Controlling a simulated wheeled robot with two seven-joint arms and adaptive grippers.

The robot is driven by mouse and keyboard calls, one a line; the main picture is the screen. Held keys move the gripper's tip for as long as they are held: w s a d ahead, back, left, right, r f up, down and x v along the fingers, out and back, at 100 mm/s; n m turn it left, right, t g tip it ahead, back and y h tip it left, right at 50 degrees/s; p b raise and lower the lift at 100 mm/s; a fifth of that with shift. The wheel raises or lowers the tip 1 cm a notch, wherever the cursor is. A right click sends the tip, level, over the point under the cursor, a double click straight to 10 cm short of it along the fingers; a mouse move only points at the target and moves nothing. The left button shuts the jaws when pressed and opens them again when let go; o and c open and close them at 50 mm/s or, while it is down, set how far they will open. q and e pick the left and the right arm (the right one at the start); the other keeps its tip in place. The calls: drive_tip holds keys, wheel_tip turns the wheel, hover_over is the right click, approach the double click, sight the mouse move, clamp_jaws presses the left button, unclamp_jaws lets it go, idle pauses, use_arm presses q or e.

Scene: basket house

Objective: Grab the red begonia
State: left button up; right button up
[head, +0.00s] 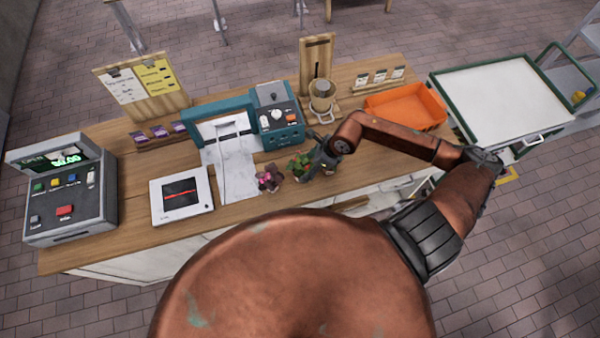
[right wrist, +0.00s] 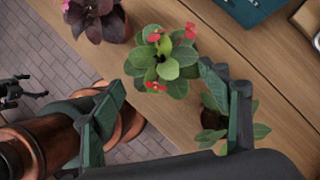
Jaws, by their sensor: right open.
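The red begonia (right wrist: 165,62) has bright green leaves and small red flowers in the right wrist view. It stands on the wooden counter, just beyond my open right gripper (right wrist: 172,88). Its pot is mostly hidden under the leaves. The gripper's fingers are spread, with the plant's lower leaves showing between their tips; I cannot tell whether they touch. In the head view my right gripper (head: 316,163) hangs over the counter's front edge beside the green plants (head: 298,166). A small dark jointed part at the left edge of the right wrist view may be my left gripper; its jaws are unclear.
A dark-leaved plant with pink flowers (right wrist: 95,18) stands left of the begonia. Another green plant (right wrist: 212,122) is partly hidden behind the right finger. An orange tray (head: 405,107), a teal machine (head: 276,118) and a cash register (head: 70,200) stand on the counter (head: 120,240).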

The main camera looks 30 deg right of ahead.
sight(301, 169)
drive_tip(key=shift+d+f, duration=0.2)
drive_tip(key=shift+f, duration=0.2)
drive_tip(key=shift+p+x, duration=0.35)
drive_tip(key=shift+x, duration=0.55)
drive_tip(key=p+x, duration=0.1)
drive_tip(key=x, duration=0.1)
drive_tip(key=p+x, duration=0.1)
drive_tip(key=x, duration=0.1)
drive_tip(key=shift+w, duration=0.35)
drive_tip(key=shift+w+f, duration=0.15)
drive_tip(key=shift+f, duration=0.4)
drive_tip(key=shift+c, duration=0.5)
drive_tip(key=c, duration=1.3)
